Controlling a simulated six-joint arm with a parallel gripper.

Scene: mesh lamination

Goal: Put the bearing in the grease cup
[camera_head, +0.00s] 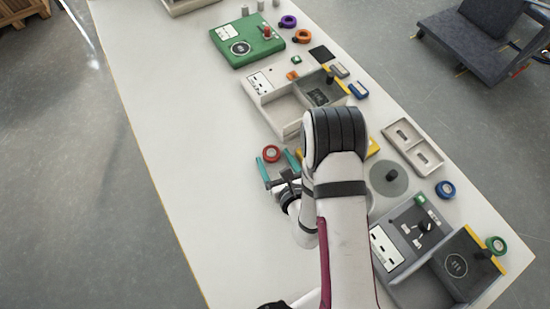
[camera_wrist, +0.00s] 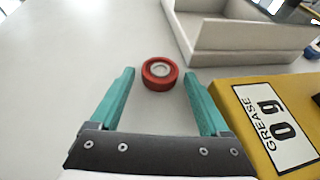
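A red bearing (camera_head: 272,153) with a pale centre lies flat on the white table. In the wrist view the bearing (camera_wrist: 160,74) appears between my fingertips, with a gap on each side. My gripper (camera_head: 275,157) has teal fingers spread wide; it is open and empty, and in the wrist view the fingers (camera_wrist: 160,76) point at the bearing. The yellow grease cup (camera_wrist: 228,98), with a label reading "GREASE 0g", stands right of my right finger in the wrist view. In the head view my arm hides most of the grease cup (camera_head: 373,148). Its inside is not visible.
A pale open-topped tray (camera_head: 270,108) stands beyond the bearing. Purple (camera_head: 288,21), orange (camera_head: 302,36), blue (camera_head: 445,189) and green (camera_head: 495,245) rings lie farther off. A grey machine (camera_head: 405,240) is at the lower right. The table's left side is clear.

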